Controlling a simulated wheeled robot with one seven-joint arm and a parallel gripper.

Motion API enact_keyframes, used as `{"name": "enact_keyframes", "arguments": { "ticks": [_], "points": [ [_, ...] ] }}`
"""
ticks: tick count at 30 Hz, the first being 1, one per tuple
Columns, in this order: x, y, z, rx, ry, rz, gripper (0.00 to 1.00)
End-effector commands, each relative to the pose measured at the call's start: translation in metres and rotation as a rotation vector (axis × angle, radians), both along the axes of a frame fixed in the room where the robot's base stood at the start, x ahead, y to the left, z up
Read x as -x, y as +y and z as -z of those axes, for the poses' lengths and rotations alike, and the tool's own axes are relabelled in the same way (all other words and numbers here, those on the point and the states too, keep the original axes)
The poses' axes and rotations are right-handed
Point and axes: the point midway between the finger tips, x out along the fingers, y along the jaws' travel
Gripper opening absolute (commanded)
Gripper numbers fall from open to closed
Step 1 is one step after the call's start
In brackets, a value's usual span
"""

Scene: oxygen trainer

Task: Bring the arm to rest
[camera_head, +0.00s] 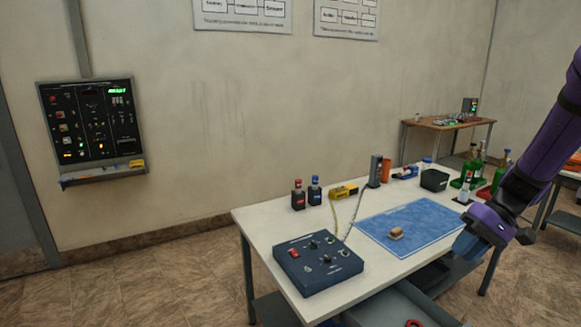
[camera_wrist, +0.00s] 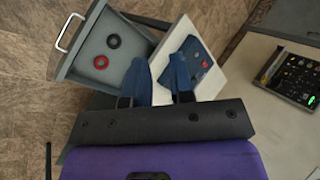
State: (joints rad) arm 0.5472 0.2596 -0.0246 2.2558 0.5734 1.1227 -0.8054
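My purple arm (camera_head: 545,135) comes in from the right in the head view. My gripper (camera_head: 463,249) hangs at the table's right front edge, in front of the blue mat (camera_head: 420,215), pointing down and left. In the wrist view, the two blue fingers of my gripper (camera_wrist: 163,62) stand apart with nothing visible between them. The gripper is open and empty.
The white table (camera_head: 262,219) carries a control box (camera_head: 318,262), a tan object (camera_head: 396,233), bottles and a black bin (camera_head: 434,180). An open grey drawer (camera_wrist: 84,62) holds a red ring and a black ring. A panel (camera_head: 92,120) is on the wall.

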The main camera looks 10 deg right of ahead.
Motion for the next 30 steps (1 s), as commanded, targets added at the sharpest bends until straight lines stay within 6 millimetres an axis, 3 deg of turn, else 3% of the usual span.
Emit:
{"name": "enact_keyframes", "arguments": {
  "ticks": [3,12,21,30],
  "points": [
    [0.009,0.021,-0.029,0.086,-0.019,-0.034,0.22],
    [0.041,0.066,-0.086,0.293,-0.091,-0.078,0.22],
    [0.083,0.1,-0.131,0.474,-0.223,-0.078,0.22],
    [0.13,0.123,-0.164,0.607,-0.402,-0.041,0.22]
  ]
}}
